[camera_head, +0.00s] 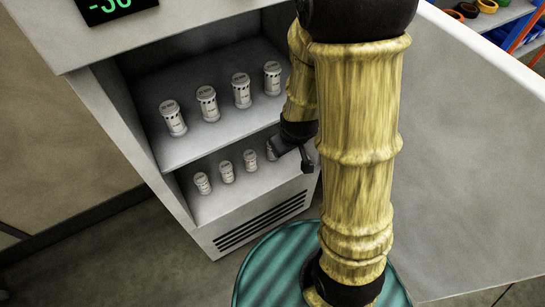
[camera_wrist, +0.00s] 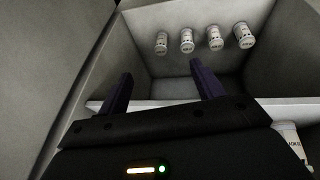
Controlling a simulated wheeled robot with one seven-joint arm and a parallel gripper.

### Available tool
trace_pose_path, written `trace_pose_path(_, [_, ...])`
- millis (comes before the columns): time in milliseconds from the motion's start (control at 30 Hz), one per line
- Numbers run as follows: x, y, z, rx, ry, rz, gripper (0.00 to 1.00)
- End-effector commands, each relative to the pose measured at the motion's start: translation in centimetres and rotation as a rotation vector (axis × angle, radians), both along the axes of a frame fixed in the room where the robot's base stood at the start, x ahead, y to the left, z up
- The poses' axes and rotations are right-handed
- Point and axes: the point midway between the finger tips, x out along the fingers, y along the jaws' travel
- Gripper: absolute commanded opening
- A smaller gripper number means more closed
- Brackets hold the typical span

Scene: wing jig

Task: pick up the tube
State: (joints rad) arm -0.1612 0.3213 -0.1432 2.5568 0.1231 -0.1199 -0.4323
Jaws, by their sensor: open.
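White capped tubes with dark print stand in rows of several on two shelves of an open cabinet, one row on the upper shelf (camera_head: 208,104) and one on the lower shelf (camera_head: 227,172). My gripper (camera_head: 293,157) is at the right side of the lower opening, by the rightmost lower tube (camera_head: 271,151), which it partly hides. In the wrist view my gripper (camera_wrist: 160,70) is open, with nothing between its fingers. Several tubes (camera_wrist: 187,40) show beyond the fingertips, and one larger, nearer tube (camera_wrist: 290,145) is cut off at lower right. I cannot tell which tube is meant.
The cabinet has a vent grille (camera_head: 260,220) below and a green-digit display (camera_head: 115,8) on top. The shelf between the rows and the side walls bound the space. A pale surface (camera_head: 460,130) lies right, with colored rings (camera_head: 487,5) beyond.

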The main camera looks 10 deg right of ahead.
Motion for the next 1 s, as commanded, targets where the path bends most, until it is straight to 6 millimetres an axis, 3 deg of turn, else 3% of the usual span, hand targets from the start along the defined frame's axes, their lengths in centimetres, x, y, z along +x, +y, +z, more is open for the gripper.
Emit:
trace_pose_path(33, [0.6,-0.1,-4.0,-0.046,-0.011,0.049,0.67])
trace_pose_path(100, [1.6,-0.6,-7.2,-0.122,-0.041,0.123,0.67])
trace_pose_path(400, [4.7,-3.6,-19.1,-0.569,-0.143,0.479,0.67])
trace_pose_path(700, [6.7,-5.7,-27.1,-1.176,-0.183,0.914,0.67])
trace_pose_path(833, [7.4,-5.4,-29.5,-1.478,-0.189,1.117,0.67])
trace_pose_path(1000, [7.8,-3.5,-31.9,-1.884,-0.197,1.368,0.67])
